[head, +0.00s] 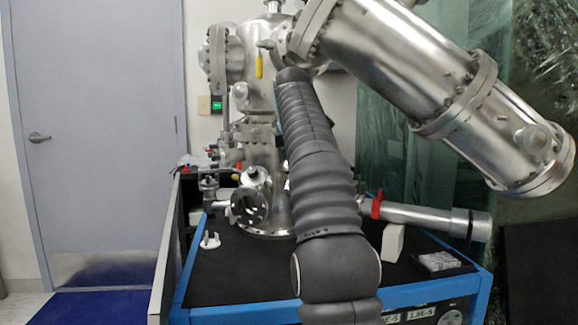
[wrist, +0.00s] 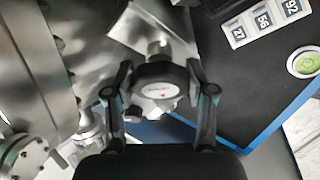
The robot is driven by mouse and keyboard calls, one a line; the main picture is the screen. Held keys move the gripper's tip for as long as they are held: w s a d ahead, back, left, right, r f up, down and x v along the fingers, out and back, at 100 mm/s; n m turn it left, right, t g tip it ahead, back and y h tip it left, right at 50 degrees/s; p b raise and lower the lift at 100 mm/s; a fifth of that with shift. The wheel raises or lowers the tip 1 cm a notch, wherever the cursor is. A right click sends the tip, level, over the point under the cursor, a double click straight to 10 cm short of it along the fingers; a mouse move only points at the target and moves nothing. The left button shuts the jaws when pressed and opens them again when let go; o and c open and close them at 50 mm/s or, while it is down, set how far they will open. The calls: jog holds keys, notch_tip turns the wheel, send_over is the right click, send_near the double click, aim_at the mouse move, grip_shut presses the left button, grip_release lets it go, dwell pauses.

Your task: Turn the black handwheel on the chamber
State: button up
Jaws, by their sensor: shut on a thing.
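The black handwheel (wrist: 148,73) shows in the middle of the wrist view, with a pale round cap at its centre and a metal stem behind it. My gripper (wrist: 160,76) has one finger on each side of the wheel and is shut on it. The steel chamber (head: 252,147) stands on the cart in the head view, and steel parts fill the left of the wrist view. In the head view my dark ribbed arm reaches to the chamber and hides the handwheel and the gripper.
A large steel cylinder (head: 400,62) slants out at the upper right, close to my arm. A horizontal metal tube (head: 420,215) lies at the right. The blue-edged cart (head: 200,258) has a black top with small parts. A grey door (head: 90,140) is at the left.

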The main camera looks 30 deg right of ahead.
jog(key=shift+w+d+r+n, duration=0.1)
jog(key=shift+r+n, duration=0.1)
jog(key=shift+n, duration=0.2)
dwell(0.3)
jog(key=o, duration=1.2)
jog(key=shift+g, duration=0.3)
jog(key=shift+c, duration=0.2)
jog(key=shift+f, duration=0.1)
jog(key=shift+s+a+r, duration=0.2)
jog(key=shift+s+r, duration=0.05)
jog(key=shift+r, duration=0.25)
jog(key=shift+s+a+r, duration=0.15)
jog(key=shift+s, duration=0.1)
